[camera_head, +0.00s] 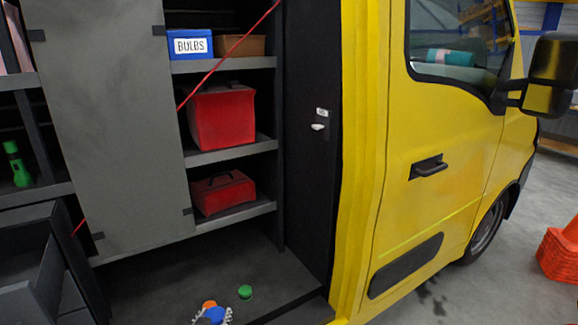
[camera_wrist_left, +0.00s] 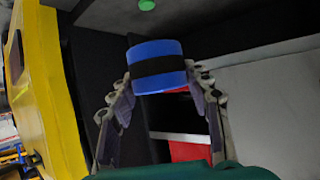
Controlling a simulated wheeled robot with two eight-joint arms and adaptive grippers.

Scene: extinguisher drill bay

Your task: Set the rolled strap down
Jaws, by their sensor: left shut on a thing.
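The rolled strap is a blue roll with a black band around it. It shows in the left wrist view (camera_wrist_left: 158,53) between the fingers of my left gripper (camera_wrist_left: 160,88), which is shut on it. In the head view the blue strap (camera_head: 214,314) and the fingertips show at the bottom edge, over the van's dark load floor (camera_head: 160,290). I cannot tell whether the strap touches the floor. A green roll (camera_head: 245,292) lies on the floor just beyond and to the right. An orange roll (camera_head: 209,304) shows right behind the strap. My right gripper is not in view.
Shelves above the floor hold a red case (camera_head: 222,116), a lower red toolbox (camera_head: 222,192) and a blue BULBS bin (camera_head: 190,44). A grey panel (camera_head: 112,120) stands at left. A dark partition (camera_head: 308,120) bounds the right. Floor left of the rolls is clear.

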